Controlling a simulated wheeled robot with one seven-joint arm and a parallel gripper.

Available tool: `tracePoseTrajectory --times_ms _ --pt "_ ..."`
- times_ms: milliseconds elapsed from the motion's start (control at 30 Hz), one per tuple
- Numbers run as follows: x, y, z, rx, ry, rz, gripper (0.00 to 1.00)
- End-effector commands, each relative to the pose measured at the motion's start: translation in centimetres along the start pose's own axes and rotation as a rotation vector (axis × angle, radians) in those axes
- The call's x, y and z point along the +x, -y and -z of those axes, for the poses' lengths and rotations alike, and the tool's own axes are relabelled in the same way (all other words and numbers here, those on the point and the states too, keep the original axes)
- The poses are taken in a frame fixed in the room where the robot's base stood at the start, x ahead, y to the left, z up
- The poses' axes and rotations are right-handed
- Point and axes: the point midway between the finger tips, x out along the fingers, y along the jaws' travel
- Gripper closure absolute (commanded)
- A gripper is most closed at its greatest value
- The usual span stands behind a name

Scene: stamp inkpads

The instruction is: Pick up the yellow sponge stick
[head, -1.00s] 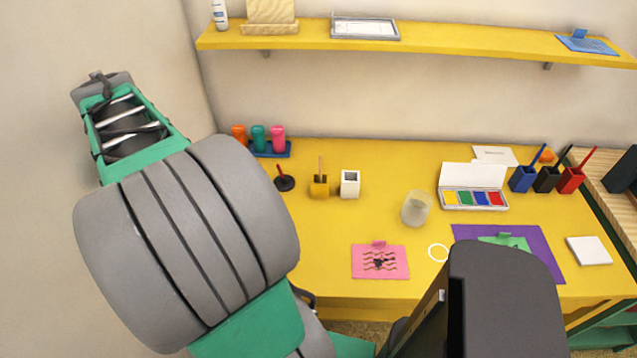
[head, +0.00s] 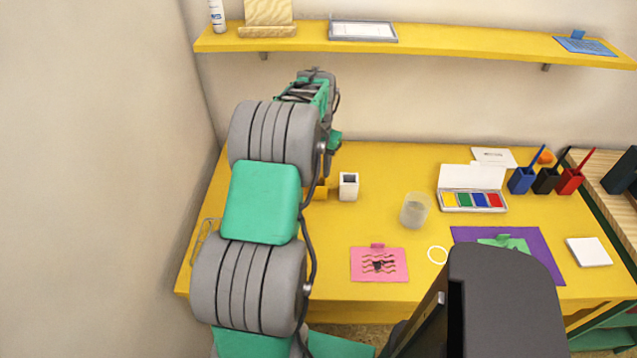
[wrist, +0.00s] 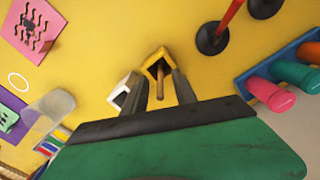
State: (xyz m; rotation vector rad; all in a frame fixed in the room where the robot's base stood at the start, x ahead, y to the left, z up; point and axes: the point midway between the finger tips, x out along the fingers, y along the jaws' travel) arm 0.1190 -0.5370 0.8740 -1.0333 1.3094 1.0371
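The yellow sponge stick shows in the wrist view as a wooden stick (wrist: 160,84) rising from a yellow square holder (wrist: 153,58) with a dark inside. In the head view only a sliver of the yellow holder (head: 320,190) shows beside my arm; the stick is hidden there. My gripper (wrist: 160,82) is open, its two fingers on either side of the stick in the wrist view. Whether the fingers touch the stick or holder I cannot tell. The fingertips are hidden in the head view.
A white holder (head: 348,187) stands close beside the yellow one, near one finger in the wrist view (wrist: 122,92). A red-handled stamp (wrist: 212,38) and a blue rack of coloured tubes (wrist: 258,70) stand on the other side. A glass (head: 415,210) stands further right.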

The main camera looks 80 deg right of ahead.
Motion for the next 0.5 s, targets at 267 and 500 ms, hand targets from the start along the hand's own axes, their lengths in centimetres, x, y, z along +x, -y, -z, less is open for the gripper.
tracePoseTrajectory --times_ms 267,500 --pt "0.25 0.05 0.01 -0.001 -0.002 0.001 0.71" --pt "0.23 0.06 0.01 -0.001 -0.002 0.001 0.9"
